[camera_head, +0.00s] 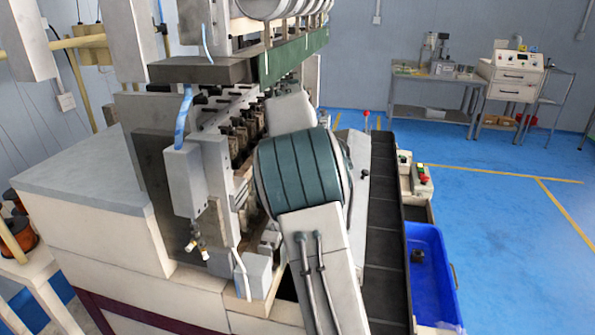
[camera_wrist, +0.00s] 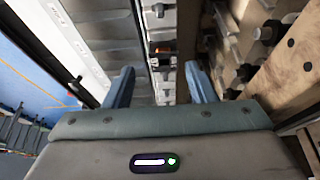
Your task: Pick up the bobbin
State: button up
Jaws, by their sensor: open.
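My gripper (camera_wrist: 160,84) is open in the wrist view, its two blue-grey fingers apart with nothing held between them. A small dark and orange piece (camera_wrist: 162,49) shows beyond the gap between the fingertips, on the machine; it may be the bobbin, but it is too small to tell. In the head view my arm hides the gripper and the part of the machine in front of it. A row of small brown and dark holders (camera_head: 238,138) runs along the winder there.
The coil winder (camera_head: 85,175) fills the left and middle. A dark conveyor (camera_head: 378,240) runs beside my arm. A blue bin (camera_head: 432,300) with small dark pieces stands to its right. Copper spools (camera_head: 20,232) sit far left. Open blue floor lies at right, before a bench (camera_head: 432,85).

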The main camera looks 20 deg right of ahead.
jog(key=shift+w+d, duration=0.25)
jog(key=shift+w, duration=0.1)
jog(key=x, duration=0.5)
jog(key=shift+a, duration=0.15)
jog(key=c, duration=0.8)
jog(key=shift+c, duration=0.2)
jog(key=shift+r, duration=0.1)
jog(key=shift+r, duration=0.3)
jog(key=r, duration=0.1)
jog(key=d+r, duration=0.1)
jog(key=shift+s+r, duration=0.3)
jog(key=shift+s, duration=0.05)
jog(key=s+d+b, duration=0.1)
jog(key=s+d, duration=0.2)
jog(key=d, duration=0.1)
jog(key=s+d+b, duration=0.1)
jog(key=s+d, duration=0.2)
jog(key=d, duration=0.2)
jog(key=s+d, duration=0.3)
jog(key=d, duration=0.2)
jog(key=shift+s+b, duration=0.25)
jog(key=shift+b, duration=0.15)
